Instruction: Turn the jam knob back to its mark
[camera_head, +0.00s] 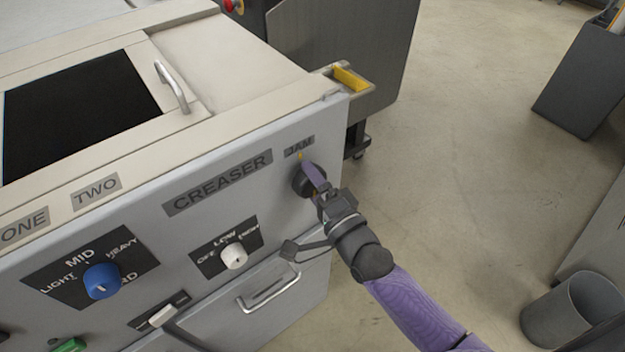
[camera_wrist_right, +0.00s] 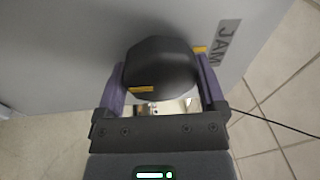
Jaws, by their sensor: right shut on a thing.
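The jam knob (camera_head: 299,187) is a dark, many-sided knob on the grey front panel, under the JAM label (camera_head: 299,147). A small yellow mark (camera_head: 301,156) sits on the panel above it. My right gripper (camera_head: 314,180) is shut on the knob, with purple fingers on either side. In the right wrist view the knob (camera_wrist_right: 160,70) fills the space between the fingers. Its yellow stripe (camera_wrist_right: 142,89) is at the lower left of its face, while the panel's yellow mark (camera_wrist_right: 200,49) is at the upper right; they are not lined up. My left gripper is not in view.
A white knob (camera_head: 234,256) and a blue knob (camera_head: 102,281) are left on the same panel. A drawer handle (camera_head: 268,292) is below. A yellow-topped bracket (camera_head: 350,78) juts out at the panel's right end. A grey bin (camera_head: 540,322) stands on open floor at right.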

